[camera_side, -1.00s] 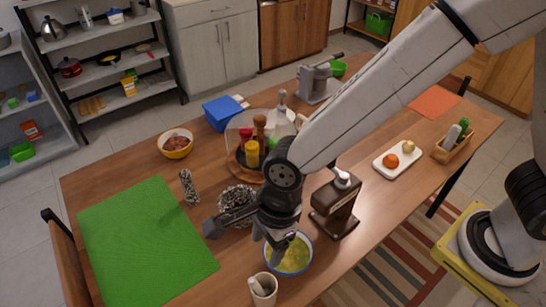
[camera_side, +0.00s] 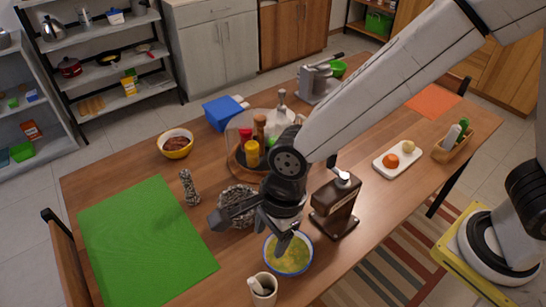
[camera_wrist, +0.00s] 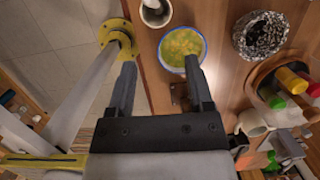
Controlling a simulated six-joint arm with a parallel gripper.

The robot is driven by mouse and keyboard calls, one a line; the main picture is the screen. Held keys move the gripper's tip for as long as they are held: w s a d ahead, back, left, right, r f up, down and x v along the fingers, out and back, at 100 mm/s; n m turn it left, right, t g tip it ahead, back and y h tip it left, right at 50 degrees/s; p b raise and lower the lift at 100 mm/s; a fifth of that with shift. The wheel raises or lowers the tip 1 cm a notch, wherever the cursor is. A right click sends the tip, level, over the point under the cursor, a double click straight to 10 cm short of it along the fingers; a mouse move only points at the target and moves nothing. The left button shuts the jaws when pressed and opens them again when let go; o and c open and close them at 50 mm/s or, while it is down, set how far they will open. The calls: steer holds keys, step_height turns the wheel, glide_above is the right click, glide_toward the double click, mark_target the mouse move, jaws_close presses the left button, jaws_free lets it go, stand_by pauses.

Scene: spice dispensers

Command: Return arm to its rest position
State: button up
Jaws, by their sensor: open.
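My gripper (camera_side: 252,226) is over the table, above and beside the blue-rimmed bowl of yellow-green food (camera_side: 288,254). In the wrist view, my gripper (camera_wrist: 163,78) has its two fingers apart with nothing between them. The bowl shows ahead of the fingertips in the wrist view (camera_wrist: 182,47). The arm reaches in from the upper right of the side view. It hides part of the table's middle.
A brown grinder (camera_side: 336,203) stands close right of my gripper. The green mat (camera_side: 145,243) is clear.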

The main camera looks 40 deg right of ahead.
steer(key=w+d+r+n+t+h, duration=0.1)
steer(key=d+n+t+h, duration=0.1)
steer(key=d+n, duration=1.6)
steer(key=shift+w+d, duration=0.3)
steer(key=shift+d, duration=4.85)
steer(key=shift+r, duration=0.1)
